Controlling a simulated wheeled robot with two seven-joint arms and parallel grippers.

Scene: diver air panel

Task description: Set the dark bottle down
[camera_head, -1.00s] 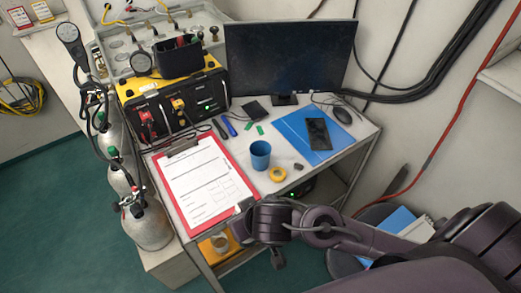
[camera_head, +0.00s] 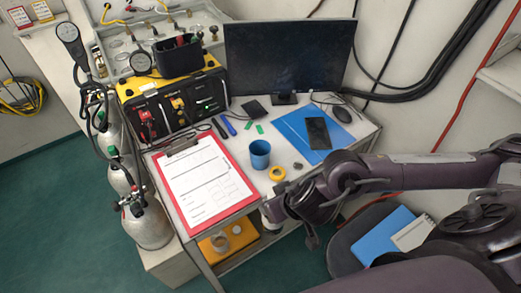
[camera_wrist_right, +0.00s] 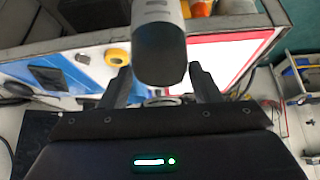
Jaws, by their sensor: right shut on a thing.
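The dark bottle (camera_wrist_right: 160,50) is in the right wrist view, with a dark grey rounded end towards the camera and a lighter part beyond. My right gripper (camera_wrist_right: 163,82) is shut on it, one finger on each side. In the head view my right gripper (camera_head: 276,208) is at the table's front edge, right of the red clipboard. A small pale piece shows under it there; I cannot tell whether it is the bottle. The bottle's far end is cut off in the wrist view. My left gripper is not in view.
The table holds a red clipboard (camera_head: 201,183), blue cup (camera_head: 260,155), yellow tape roll (camera_head: 277,173), blue folder (camera_head: 297,128) and phone (camera_head: 318,133). A yellow tray (camera_head: 214,247) with a small jar is on the lower shelf. Gas cylinders (camera_head: 148,226) stand at left.

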